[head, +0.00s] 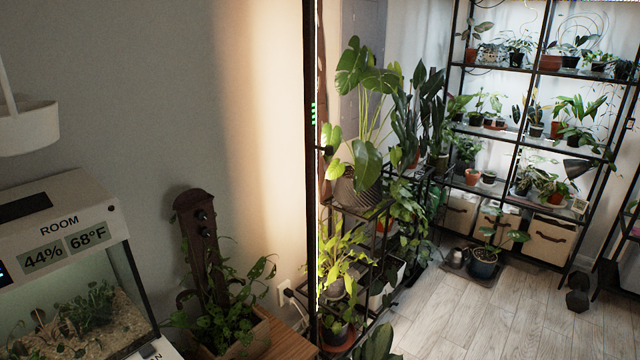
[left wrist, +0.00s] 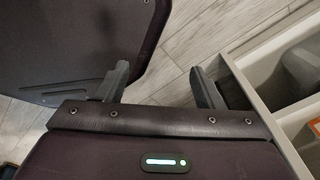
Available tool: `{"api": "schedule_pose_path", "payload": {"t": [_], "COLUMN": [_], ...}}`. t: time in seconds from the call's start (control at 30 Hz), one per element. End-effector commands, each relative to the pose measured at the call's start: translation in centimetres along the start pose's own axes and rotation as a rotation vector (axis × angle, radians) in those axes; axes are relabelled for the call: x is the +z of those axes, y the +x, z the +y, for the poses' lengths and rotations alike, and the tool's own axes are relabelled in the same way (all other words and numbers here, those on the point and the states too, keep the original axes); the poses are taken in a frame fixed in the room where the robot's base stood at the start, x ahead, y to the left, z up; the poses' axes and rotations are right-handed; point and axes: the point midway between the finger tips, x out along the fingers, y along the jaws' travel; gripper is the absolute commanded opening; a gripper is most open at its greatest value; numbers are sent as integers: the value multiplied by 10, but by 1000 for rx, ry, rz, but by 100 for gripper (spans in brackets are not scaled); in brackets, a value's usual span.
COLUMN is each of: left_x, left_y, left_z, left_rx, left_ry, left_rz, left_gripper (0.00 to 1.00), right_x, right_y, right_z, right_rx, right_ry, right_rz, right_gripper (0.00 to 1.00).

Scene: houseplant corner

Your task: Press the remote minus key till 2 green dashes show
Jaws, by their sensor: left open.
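A tall thin black post (head: 310,220) stands upright in the middle of the head view, with warm light on the wall beside it. A short stack of several green dashes (head: 313,113) glows on it; they are too small to count surely. I cannot make out a remote or its minus key in either view. My left gripper (left wrist: 160,86) shows in the left wrist view. Its two fingers are wide apart, with only floor between them. A white bar and a green dot glow on its housing. My right gripper is in neither view.
A glass terrarium (head: 85,315) stands at the lower left, beside a planter (head: 240,335) on a wooden surface. Plant racks (head: 545,72) fill the back right. Pale plank floor (head: 520,315) is open at the lower right. A grey-walled open bin (left wrist: 262,110) lies close right of my left gripper.

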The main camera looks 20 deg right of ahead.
Motion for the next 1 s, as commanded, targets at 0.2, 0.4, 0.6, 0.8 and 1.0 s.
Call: {"api": "schedule_pose_path", "payload": {"t": [0.2,0.4,0.6,0.8,1.0], "left_x": [3,2,-3,-5,-5], "left_y": [0,0,0,0,0], "left_z": [0,0,0,-1,-1], "left_rx": [0,0,0,-1,-1], "left_ry": [0,0,0,0,0], "left_rz": [-5,-3,4,7,7], "left_gripper": [61,38,12,0,0], "right_x": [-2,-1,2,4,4], "right_y": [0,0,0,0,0], "right_z": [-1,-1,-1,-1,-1], "right_rx": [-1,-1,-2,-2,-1], "right_ry": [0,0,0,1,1], "right_rz": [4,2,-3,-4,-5], "right_gripper": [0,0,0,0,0]}}
